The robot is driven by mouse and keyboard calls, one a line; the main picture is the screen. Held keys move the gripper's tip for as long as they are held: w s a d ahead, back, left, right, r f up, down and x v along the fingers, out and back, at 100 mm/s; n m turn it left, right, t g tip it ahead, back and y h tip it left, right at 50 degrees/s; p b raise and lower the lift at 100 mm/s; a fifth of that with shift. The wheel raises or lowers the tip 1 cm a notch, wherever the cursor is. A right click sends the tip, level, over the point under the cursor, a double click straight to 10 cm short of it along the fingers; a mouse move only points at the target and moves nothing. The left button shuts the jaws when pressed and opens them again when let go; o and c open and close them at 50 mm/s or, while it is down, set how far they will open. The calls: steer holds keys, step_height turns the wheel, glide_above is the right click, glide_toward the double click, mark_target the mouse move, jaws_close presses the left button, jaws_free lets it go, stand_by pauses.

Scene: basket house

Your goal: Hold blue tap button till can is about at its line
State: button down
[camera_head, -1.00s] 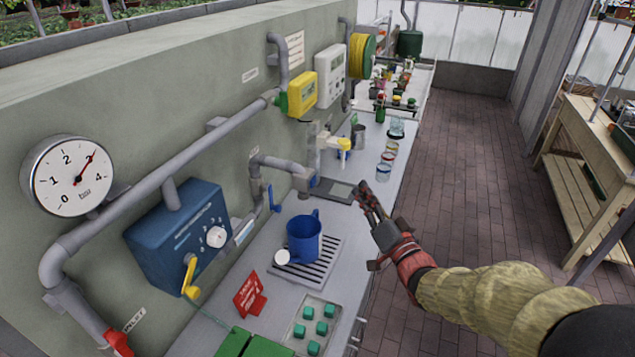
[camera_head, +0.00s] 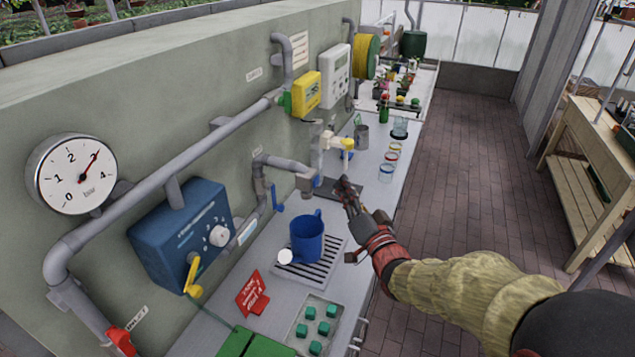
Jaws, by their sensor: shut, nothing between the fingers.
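The blue can (camera_head: 306,240) with a pale round spout end stands upright on a slotted drip tray (camera_head: 330,271). The grey tap pipe (camera_head: 285,164) comes out of the wall and ends in a downturned outlet (camera_head: 306,185) behind the can. A blue lever (camera_head: 277,201) hangs beside the pipe. The blue button at the outlet is small, and I cannot make out its face clearly. My gripper (camera_head: 345,187) is shut and empty, right of the outlet and apart from it, above the counter. The can's line and water level cannot be seen.
A blue wall box (camera_head: 180,237) with a yellow handle and a pressure gauge (camera_head: 72,174) are at left. Glasses (camera_head: 390,160) and a metal cup (camera_head: 361,137) stand farther back.

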mark_target(316, 182)
steer(key=shift+w+a+b, duration=0.3)
steer(key=shift+a, duration=0.4)
steer(key=shift+w+a+b, duration=0.25)
steer(key=shift+a, duration=0.45)
steer(key=shift+w+a, duration=0.1)
steer(key=shift+a, duration=0.05)
stand_by(0.4)
steer(key=shift+a+b, duration=0.25)
steer(key=shift+b, duration=0.15)
steer(key=shift+w+a+b, duration=0.25)
steer(key=shift+a+b, duration=0.05)
steer(key=shift+a, duration=0.1)
stand_by(5.2)
